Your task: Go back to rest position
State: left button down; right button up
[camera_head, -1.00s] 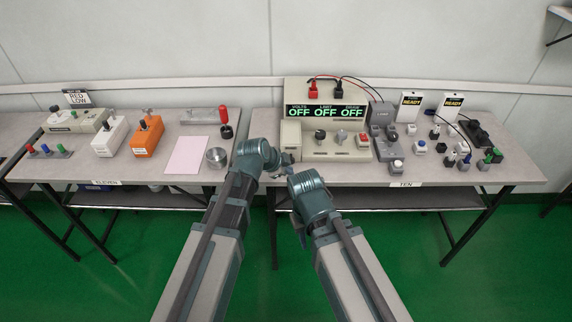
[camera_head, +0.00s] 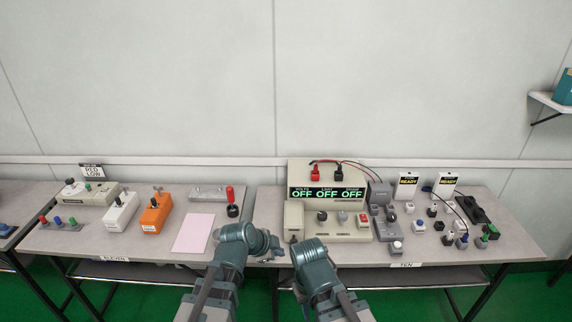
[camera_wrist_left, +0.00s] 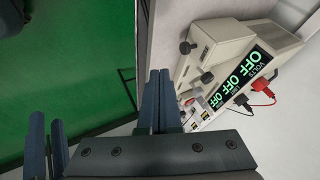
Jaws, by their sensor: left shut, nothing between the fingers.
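My left gripper (camera_head: 276,250) is at the front of the gap between the two benches, its wrist over the right end of the left bench (camera_head: 105,252). In the left wrist view its fingers (camera_wrist_left: 158,78) are together with nothing between them. My right gripper (camera_head: 299,288) is lower and to the right, in front of the right bench (camera_head: 500,250). Its fingers are mostly hidden by its wrist, so its opening cannot be told.
A beige power supply (camera_head: 328,173) reading OFF stands behind the arms. Testers and small switches (camera_head: 418,225) lie to its right. The left bench holds an orange box (camera_head: 155,213), a white box (camera_head: 119,212), a pink sheet (camera_head: 192,233) and a red-handled lever (camera_head: 230,195).

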pick_arm(q)
jog(key=s+a+n+g+y+p, duration=0.2)
jog(key=s+n+g+y+p, duration=0.2)
jog(key=s+n, duration=0.8)
jog(key=shift+s+a+f+n+g+y, duration=0.15)
jog(key=shift+s+a+n+g+y, duration=0.2)
jog(key=shift+s+g+y, duration=1.15)
jog(key=shift+s+d+t+h, duration=0.1)
jog(key=shift+s+t+h, duration=0.3)
jog(key=shift+s+h, duration=0.1)
